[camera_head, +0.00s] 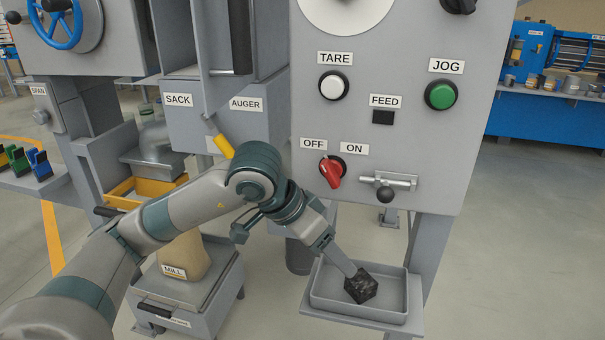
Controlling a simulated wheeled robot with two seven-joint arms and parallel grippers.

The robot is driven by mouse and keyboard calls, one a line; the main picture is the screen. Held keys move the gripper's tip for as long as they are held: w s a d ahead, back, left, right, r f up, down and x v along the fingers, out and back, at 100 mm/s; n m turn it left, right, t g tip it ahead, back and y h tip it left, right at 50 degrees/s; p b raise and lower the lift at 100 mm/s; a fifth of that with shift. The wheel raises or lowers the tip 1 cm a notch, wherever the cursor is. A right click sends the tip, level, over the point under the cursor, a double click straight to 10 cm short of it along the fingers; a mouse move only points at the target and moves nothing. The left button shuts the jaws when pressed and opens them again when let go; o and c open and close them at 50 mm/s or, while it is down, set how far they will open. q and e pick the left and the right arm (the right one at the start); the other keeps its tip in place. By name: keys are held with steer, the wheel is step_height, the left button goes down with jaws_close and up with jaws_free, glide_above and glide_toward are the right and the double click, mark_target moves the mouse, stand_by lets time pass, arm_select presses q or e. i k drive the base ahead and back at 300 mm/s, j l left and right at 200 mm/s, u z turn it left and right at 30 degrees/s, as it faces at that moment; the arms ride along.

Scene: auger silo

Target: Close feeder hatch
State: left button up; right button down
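What looks like the feeder hatch is a grey panel (214,60) with a black bar handle (240,38), standing out nearly edge-on above the AUGER label, apparently open. A yellow-handled lever (222,146) is just below it, partly behind my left arm. My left arm crosses the lower middle. My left gripper (346,267) points down to the right over a small grey tray (393,317), well below the hatch. A dark block (361,286) is at its tip; whether it is gripped is unclear. My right gripper is out of view.
The control panel (405,125) on the right has TARE and JOG buttons, a red OFF/ON knob (331,172) and a sliding bolt (387,186). A sack marked MILL (184,254) stands at lower left. Floor at right is clear before a blue bench (545,120).

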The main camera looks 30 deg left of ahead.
mark_target(225, 33)
steer(key=u, duration=1.25)
